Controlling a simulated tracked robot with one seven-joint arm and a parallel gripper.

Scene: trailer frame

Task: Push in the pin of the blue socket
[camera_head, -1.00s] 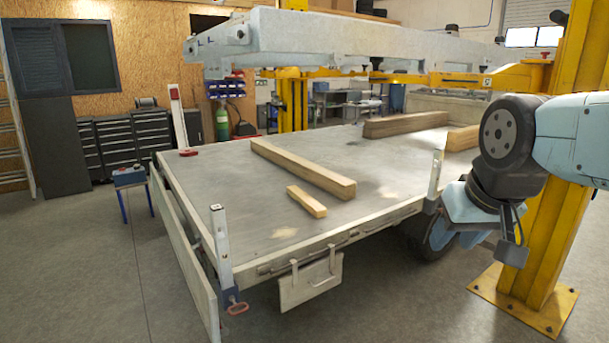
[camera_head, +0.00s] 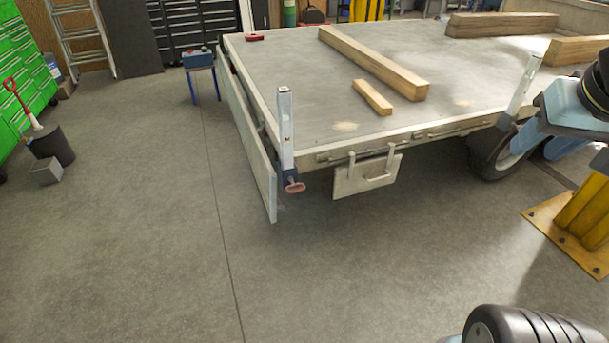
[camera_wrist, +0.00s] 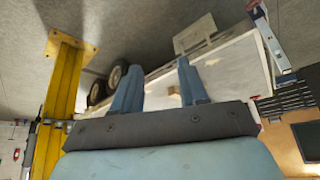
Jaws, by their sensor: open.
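The blue socket (camera_head: 289,174) is at the near corner of the flatbed trailer, small in the head view. A pale metal post (camera_head: 286,128) stands upright in it. The pin's reddish handle (camera_head: 295,187) sticks out on the near side, low on the socket. How deep the pin sits cannot be told. The post (camera_wrist: 268,38) also shows at the upper right of the wrist view, which is upside down. My gripper (camera_wrist: 157,82) is open and empty, its two blue fingers spread. It is well away from the socket, toward the right in the head view.
The trailer bed (camera_head: 290,75) carries several wooden beams, including a long one (camera_head: 375,62). A side board (camera_head: 246,150) hangs left of the socket. A hanging plate (camera_head: 366,175) is to its right. A yellow lift post (camera_wrist: 62,90) stands near my arm. The floor before the corner is clear.

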